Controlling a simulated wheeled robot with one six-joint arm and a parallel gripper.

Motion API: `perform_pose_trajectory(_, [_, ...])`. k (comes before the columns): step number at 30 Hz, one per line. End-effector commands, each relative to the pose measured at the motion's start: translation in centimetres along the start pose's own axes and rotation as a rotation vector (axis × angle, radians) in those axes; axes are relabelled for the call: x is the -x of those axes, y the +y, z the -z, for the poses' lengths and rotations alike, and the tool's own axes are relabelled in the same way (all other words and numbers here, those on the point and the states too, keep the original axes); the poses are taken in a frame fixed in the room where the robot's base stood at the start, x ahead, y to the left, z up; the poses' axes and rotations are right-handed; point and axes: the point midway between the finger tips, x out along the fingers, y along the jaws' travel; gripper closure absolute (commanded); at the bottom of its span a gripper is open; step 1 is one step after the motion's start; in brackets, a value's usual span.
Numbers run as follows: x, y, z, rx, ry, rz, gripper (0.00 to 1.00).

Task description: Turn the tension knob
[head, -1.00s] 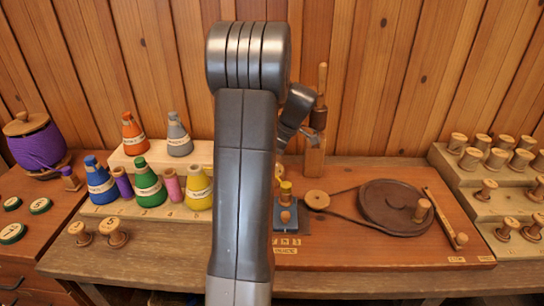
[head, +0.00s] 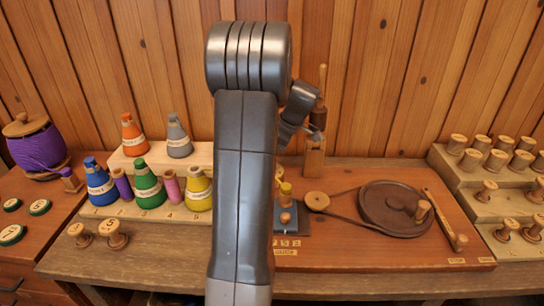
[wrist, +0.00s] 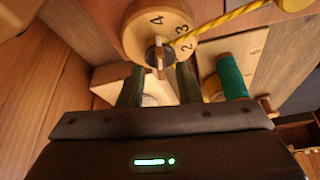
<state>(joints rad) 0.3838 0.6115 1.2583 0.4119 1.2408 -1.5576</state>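A round wooden dial (wrist: 157,28) numbered 4, 3 and 2 shows at the top of the wrist view. At its lower part is a dark hub with a small upright wooden tab (wrist: 160,60), which looks like the tension knob. My gripper (wrist: 158,80) is open, with one dark finger on each side of the tab in this view. I see a gap on both sides and cannot tell how far the tab reaches between the fingers. In the head view my arm hides the gripper and the dial.
A green-wound spool (wrist: 231,76) stands close right of the fingers, and a yellow cord (wrist: 240,12) passes the dial. In the head view, a dark belt wheel (head: 385,205) lies right of my arm. Coloured thread cones (head: 148,186) stand left, and a stepped spool rack (head: 470,185) right.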

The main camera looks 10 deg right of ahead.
Motion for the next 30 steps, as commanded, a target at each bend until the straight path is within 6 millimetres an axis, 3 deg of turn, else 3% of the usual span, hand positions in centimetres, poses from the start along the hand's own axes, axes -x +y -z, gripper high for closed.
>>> perform_pose_trajectory(9, [6.8, 0.1, 0.0, 0.000, 0.000, -0.004, 0.69])
perform_pose_trajectory(15, [9.7, 0.0, 0.0, -0.001, 0.000, -0.002, 0.69])
perform_pose_trajectory(30, [10.4, 0.0, 0.0, 0.000, 0.000, 0.001, 0.69])
